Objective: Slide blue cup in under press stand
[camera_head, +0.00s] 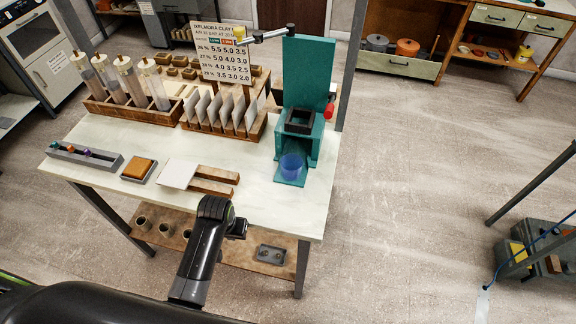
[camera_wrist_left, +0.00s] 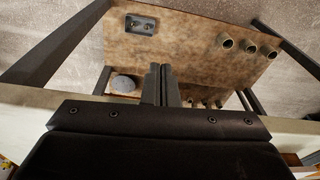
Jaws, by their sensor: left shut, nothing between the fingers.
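The translucent blue cup (camera_head: 291,166) stands upright on the front base plate of the teal press stand (camera_head: 304,72), at the right end of the table. It sits at the front of the stand, below the dark square block; I cannot tell how far in under it the cup is. My left gripper (camera_head: 237,229) is at the table's front edge, left of the cup and nearer to me, apart from it. In the left wrist view its fingers (camera_wrist_left: 161,85) are together and empty. The cup and stand do not show there. My right gripper is not in view.
Wooden strips (camera_head: 213,181), a white tile (camera_head: 179,174) and an orange block (camera_head: 138,168) lie left of the stand. A rack of white cards (camera_head: 224,128) stands behind. The lower shelf (camera_wrist_left: 180,40) holds several small cups. Tabletop between gripper and cup looks clear.

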